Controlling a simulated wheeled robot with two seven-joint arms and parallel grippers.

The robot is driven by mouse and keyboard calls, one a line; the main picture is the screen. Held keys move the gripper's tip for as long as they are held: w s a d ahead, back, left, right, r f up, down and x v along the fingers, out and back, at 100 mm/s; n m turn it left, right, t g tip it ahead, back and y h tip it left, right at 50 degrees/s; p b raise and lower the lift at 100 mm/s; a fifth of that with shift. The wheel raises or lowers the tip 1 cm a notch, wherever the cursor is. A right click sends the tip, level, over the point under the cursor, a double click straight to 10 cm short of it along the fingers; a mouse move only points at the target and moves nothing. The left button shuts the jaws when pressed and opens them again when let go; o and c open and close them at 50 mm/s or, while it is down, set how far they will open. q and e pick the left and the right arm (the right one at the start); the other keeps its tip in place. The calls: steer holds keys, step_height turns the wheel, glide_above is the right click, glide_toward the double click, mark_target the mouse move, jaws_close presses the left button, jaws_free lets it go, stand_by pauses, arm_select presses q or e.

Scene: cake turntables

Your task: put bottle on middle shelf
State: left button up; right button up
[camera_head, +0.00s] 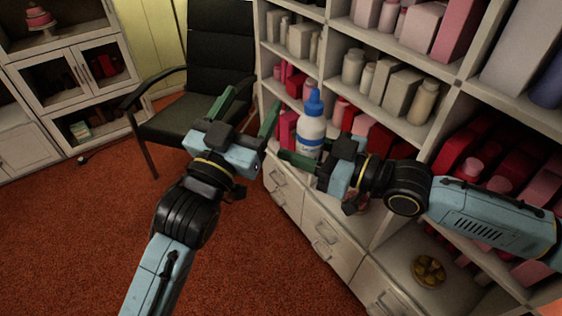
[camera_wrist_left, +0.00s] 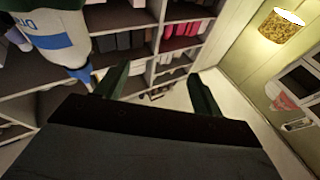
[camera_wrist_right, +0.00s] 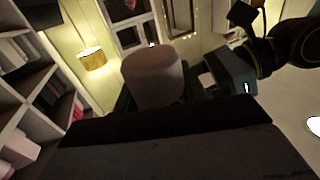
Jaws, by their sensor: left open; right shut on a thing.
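A white bottle with a blue cap and blue band (camera_head: 311,133) stands roughly upright in my right gripper (camera_head: 317,145), in front of the shelf unit (camera_head: 447,98). Its blue part also shows at the upper left of the left wrist view (camera_wrist_left: 62,42). In the right wrist view a pale round end of the bottle (camera_wrist_right: 153,77) sits between the fingers. My left gripper (camera_head: 252,104) is open and empty, left of the bottle and apart from it. The shelf unit has stacked rows of compartments; a row with grey and beige boxes and bottles lies above one with red and pink items.
Drawers (camera_head: 322,238) fill the unit's lower front. A black armchair (camera_head: 205,75) stands behind my left gripper. A white cabinet (camera_head: 75,75) is at the far left. A gold bowl (camera_head: 428,271) sits in a low compartment.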

arm_select(q)
steer(key=s+d+r, duration=0.2)
steer(key=s, duration=0.2)
steer(key=g, duration=0.4)
glide_toward(316, 119)
step_height(316, 119, down, 2)
steer(key=w, duration=0.2)
steer(key=x, duration=1.1)
steer(key=c, duration=1.1)
steer(key=shift+c, duration=0.2)
arm_select(e)
steer(key=o, duration=1.1)
